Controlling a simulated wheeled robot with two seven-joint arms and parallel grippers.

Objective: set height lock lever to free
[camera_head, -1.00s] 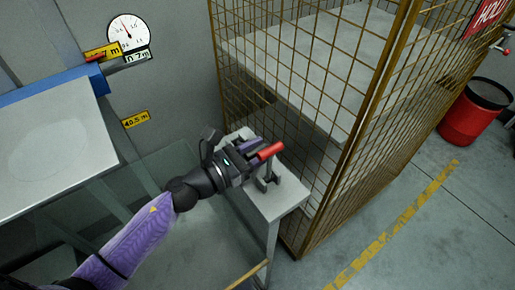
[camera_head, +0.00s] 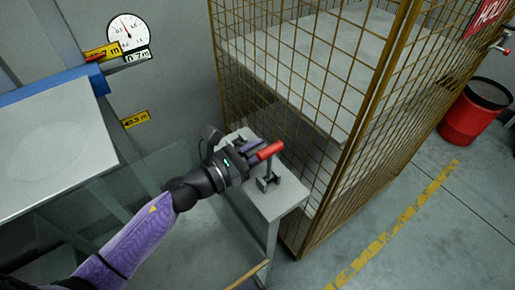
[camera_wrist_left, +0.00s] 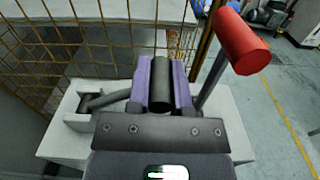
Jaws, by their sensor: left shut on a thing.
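My left gripper (camera_head: 256,147) is over a small grey stand (camera_head: 272,203) beside the cage. In the left wrist view its two purple fingers (camera_wrist_left: 163,87) are shut on a dark cylindrical lever grip (camera_wrist_left: 160,90). A grey arm (camera_wrist_left: 108,99) runs from that grip to a bracket on the left. A red handle (camera_head: 269,150) on a grey rod stands just past the fingers; it also shows in the wrist view (camera_wrist_left: 243,42), apart from them. I cannot read any lock or free marking. My right gripper is not in view.
A wire cage (camera_head: 300,75) stands close behind the stand. A blue-edged grey platform (camera_head: 60,130) is at the left, below a wall gauge (camera_head: 127,32) and yellow height labels. A red bin (camera_head: 474,115) stands at the right. The floor between is clear.

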